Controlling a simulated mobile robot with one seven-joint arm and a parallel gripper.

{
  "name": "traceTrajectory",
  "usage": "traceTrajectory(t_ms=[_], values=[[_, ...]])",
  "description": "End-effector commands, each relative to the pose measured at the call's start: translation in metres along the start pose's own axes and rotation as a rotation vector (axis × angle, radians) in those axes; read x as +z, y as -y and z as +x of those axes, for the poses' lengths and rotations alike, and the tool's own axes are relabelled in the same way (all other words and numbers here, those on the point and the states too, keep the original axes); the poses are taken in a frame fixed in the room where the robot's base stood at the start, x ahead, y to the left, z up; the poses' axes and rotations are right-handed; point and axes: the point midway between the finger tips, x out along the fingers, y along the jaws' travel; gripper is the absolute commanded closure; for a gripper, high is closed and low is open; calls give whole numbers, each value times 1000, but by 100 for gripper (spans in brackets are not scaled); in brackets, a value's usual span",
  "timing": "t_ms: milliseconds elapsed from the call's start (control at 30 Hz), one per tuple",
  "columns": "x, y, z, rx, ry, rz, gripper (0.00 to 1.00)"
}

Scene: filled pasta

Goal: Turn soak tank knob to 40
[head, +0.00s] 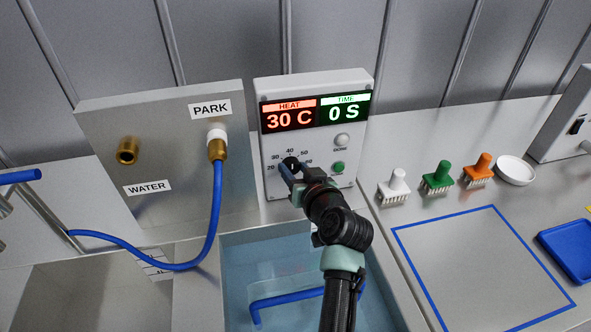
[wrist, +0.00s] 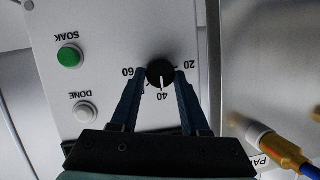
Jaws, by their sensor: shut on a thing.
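The soak tank knob (wrist: 160,70) is a black dial on a white control box (head: 262,150). Its white pointer line points roughly at the 40 mark in the wrist view, which sees the panel upside down. The red HEAT display (head: 289,116) reads 30 C and the green TIME display (head: 345,112) reads 0 S. My gripper (wrist: 160,78) is shut on the knob, one finger on each side. In the head view my gripper (head: 294,172) partly covers the knob and its lower dial marks. The water-filled soak tank (head: 235,250) is below.
A green SOAK button (wrist: 69,57) and a pale DONE button (wrist: 86,111) sit beside the knob. A blue hose (head: 214,210) hangs at the left from the PARK fitting. Several brushes (head: 437,178) and a blue-outlined mat (head: 480,265) are at the right.

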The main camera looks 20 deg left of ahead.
Motion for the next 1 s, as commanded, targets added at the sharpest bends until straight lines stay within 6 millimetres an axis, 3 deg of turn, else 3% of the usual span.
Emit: traceTrajectory(t_ms=[33, 200, 633, 1000], values=[[1, 0, 0, -1, 2, -1, 51], [0, 0, 0, 0, 1, -1, 25], [0, 0, -10, 1, 0, -1, 25], [1, -1, -75, 3, -2, 0, 25]])
